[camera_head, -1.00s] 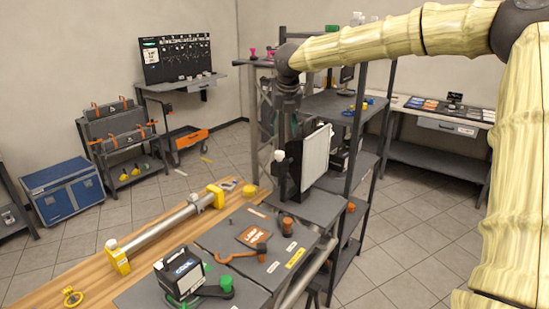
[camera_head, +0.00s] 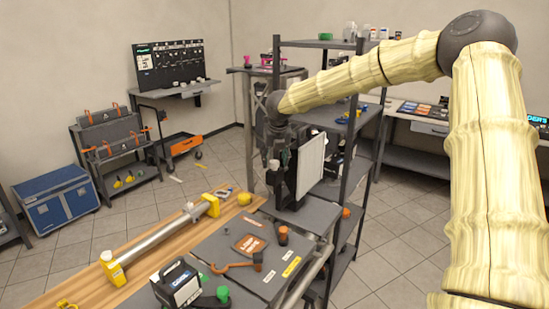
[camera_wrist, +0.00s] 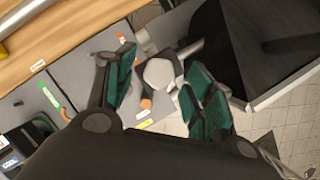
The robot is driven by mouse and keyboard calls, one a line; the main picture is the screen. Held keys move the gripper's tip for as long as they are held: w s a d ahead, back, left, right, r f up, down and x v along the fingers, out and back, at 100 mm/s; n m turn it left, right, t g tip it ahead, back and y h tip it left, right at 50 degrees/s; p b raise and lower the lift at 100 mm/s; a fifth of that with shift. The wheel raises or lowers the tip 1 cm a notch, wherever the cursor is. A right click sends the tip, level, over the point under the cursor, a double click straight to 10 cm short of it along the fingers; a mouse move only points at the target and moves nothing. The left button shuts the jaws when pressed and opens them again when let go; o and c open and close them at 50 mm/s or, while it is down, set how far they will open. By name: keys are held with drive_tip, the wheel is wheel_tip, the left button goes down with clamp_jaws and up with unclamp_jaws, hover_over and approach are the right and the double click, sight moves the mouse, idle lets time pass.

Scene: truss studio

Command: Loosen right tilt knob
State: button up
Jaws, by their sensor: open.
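A light with a white panel (camera_head: 311,165) and a dark back stands upright beside the metal rack. A pale knob (camera_head: 274,164) shows at its left side, just below my gripper (camera_head: 274,140). In the wrist view a pale, many-sided knob (camera_wrist: 159,73) lies between the green-padded fingers of my gripper (camera_wrist: 160,82). The fingers are open, with one on each side of the knob and visible gaps. The wrist view does not clearly show the depth between the fingertips and the knob. The dark light body (camera_wrist: 245,50) fills the upper right of the wrist view.
The rack's uprights (camera_head: 350,170) stand close to the right of the light. A workbench (camera_head: 225,262) in front holds a wrench, a grey tube with yellow ends (camera_head: 160,240) and a small black device (camera_head: 176,285). Open tiled floor lies to the left.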

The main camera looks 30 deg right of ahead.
drive_tip(key=shift+w+d+f, duration=0.15)
drive_tip(key=shift+f, duration=0.4)
drive_tip(key=shift+c, duration=0.3)
drive_tip(key=c, duration=0.9)
